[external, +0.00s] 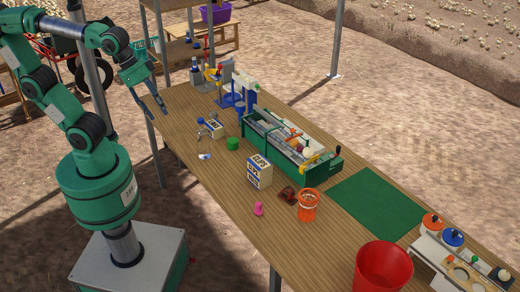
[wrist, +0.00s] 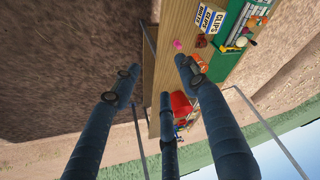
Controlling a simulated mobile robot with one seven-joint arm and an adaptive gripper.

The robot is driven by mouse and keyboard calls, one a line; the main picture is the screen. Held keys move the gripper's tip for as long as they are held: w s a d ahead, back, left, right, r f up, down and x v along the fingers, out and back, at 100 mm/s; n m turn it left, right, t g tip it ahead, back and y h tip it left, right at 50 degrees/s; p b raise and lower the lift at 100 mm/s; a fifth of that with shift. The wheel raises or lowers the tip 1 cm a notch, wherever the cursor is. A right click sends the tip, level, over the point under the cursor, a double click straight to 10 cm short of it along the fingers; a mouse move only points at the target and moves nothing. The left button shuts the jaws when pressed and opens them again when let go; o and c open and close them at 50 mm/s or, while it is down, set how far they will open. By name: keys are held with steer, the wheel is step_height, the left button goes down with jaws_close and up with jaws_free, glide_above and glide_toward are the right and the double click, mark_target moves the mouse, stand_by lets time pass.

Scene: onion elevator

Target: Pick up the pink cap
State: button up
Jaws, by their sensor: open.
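The pink cap (external: 259,209) is a small pink piece on the wooden table near its front edge, in front of the white clips box (external: 260,171). In the wrist view the pink cap (wrist: 178,44) shows near the table edge, beside the boxes. My gripper (external: 152,110) is at the far left end of the table in the external view, well away from the cap. Its fingers are spread and nothing shows between them. In the wrist view the dark fingers of my gripper (wrist: 150,100) stand apart.
A green rack (external: 290,145) lies behind the boxes. A red bin (external: 382,268) stands at the near right. A green mat (external: 375,203) is bare. Table around the cap's front is clear.

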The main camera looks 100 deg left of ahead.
steer(key=w+f+g, duration=0.1)
steer(key=w+f, duration=0.2)
steer(key=w, duration=0.8)
steer(key=n+g+b, duration=0.2)
steer(key=g, duration=0.2)
glide_above(258, 204)
step_height(258, 204, down, 28)
steer(key=shift+w+d+f, duration=0.1)
steer(key=shift+d+f, duration=0.05)
steer(key=shift+d, duration=0.1)
steer(key=shift+f+b, duration=0.75)
steer(key=shift+f, duration=3.55)
steer(key=shift+f, duration=0.15)
steer(key=shift+a+f+b, duration=0.15)
steer(key=shift+f+b, duration=0.25)
steer(key=shift+f, duration=0.85)
steer(key=shift+a+f+b, duration=0.1)
steer(key=shift+f+b, duration=0.25)
steer(key=shift+f, duration=0.85)
